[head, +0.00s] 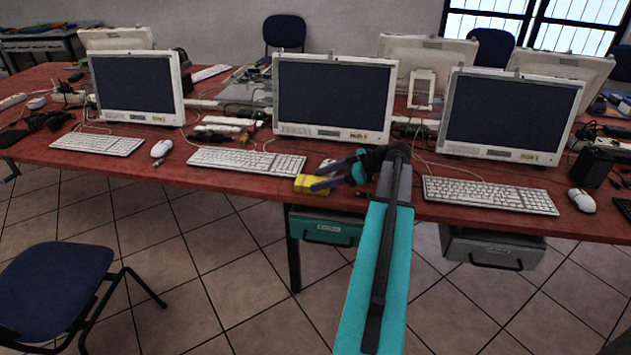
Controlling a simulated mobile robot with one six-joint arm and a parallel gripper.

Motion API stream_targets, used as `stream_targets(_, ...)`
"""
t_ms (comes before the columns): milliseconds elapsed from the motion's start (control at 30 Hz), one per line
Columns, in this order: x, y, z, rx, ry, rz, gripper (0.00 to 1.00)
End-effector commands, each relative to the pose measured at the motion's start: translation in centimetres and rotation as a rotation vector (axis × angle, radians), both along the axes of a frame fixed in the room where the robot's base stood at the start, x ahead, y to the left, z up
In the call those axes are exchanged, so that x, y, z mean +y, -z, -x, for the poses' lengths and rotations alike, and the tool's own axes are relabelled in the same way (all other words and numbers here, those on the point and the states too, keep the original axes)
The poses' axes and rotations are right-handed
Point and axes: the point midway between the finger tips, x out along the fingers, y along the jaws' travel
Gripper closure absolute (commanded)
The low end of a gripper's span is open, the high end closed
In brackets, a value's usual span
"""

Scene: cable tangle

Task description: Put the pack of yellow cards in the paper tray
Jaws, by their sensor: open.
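The pack of yellow cards (306,185) lies at the front edge of the red table, just right of the middle keyboard. My gripper (324,178) reaches in from the right, its dark fingers apart. One finger overlaps the pack in the picture; I cannot tell whether it touches. My gripper is open and holds nothing that I can see. I cannot make out for certain which thing is the paper tray. A teal box with a label (318,231) hangs under the table edge below the pack, and a grey one (493,249) hangs further right.
The red table (235,175) carries several monitors, keyboards and cables. The middle monitor (333,95) stands behind my gripper, and the right keyboard (488,195) lies to its right. A blue chair (50,290) stands at the lower left. The tiled floor in front is mostly clear.

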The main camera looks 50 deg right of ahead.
Motion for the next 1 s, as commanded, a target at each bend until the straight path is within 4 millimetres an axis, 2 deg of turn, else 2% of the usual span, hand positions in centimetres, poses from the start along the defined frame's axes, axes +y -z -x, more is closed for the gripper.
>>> stream_targets(300, -2.6, -2.5, 3.9, -0.001, 0.004, 0.001, 0.46)
stream_targets(500, -3.7, -3.7, 5.7, 0.000, 0.002, 0.000, 0.46)
stream_targets(700, -4.1, -4.2, 6.4, 0.000, 0.001, 0.000, 0.46)
stream_targets(1000, -4.1, -4.2, 6.5, 0.000, 0.001, 0.000, 0.46)
